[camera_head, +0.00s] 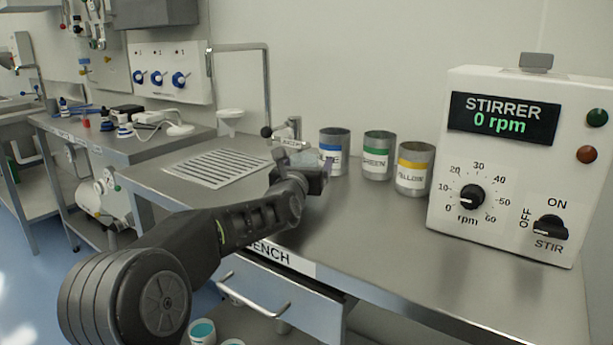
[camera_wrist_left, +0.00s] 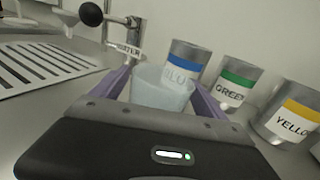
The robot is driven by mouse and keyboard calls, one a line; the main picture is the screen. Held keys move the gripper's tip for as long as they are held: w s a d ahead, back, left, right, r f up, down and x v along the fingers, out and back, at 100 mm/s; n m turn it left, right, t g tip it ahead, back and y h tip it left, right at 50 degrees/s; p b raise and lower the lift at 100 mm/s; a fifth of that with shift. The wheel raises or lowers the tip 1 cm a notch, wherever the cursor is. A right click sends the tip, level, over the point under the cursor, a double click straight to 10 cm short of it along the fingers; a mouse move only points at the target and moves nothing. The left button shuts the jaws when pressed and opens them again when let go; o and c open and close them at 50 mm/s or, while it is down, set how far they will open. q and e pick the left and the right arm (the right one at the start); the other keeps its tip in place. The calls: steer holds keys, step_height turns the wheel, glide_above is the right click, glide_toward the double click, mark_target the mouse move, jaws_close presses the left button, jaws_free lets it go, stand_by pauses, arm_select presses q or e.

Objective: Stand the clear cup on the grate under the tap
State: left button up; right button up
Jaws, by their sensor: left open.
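My left gripper (camera_head: 305,165) reaches over the bench, beside the right end of the slotted grate (camera_head: 217,168). In the left wrist view its two purple fingers are open (camera_wrist_left: 164,82), one on each side of the clear, slightly bluish cup (camera_wrist_left: 162,90). The cup is upright between them; I cannot tell whether they touch it. In the head view the gripper mostly hides the cup. The tap (camera_head: 267,85) is a tall bent pipe behind the grate, its spout over the far side. The grate (camera_wrist_left: 38,66) looks bare. My right gripper is not in view.
Blue (camera_head: 334,150), green (camera_head: 378,155) and yellow (camera_head: 413,168) labelled cans stand close to the right of my left gripper. A lever with a black ball (camera_head: 266,132) sits by the tap. The white stirrer box (camera_head: 520,165) stands at right. The front bench top is clear.

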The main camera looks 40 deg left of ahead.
arm_select(q)
steer(key=shift+c, duration=0.3)
steer(key=c, duration=1.6)
steer(key=shift+o, duration=0.2)
step_height(320, 180, up, 10)
steer(key=p, duration=0.4)
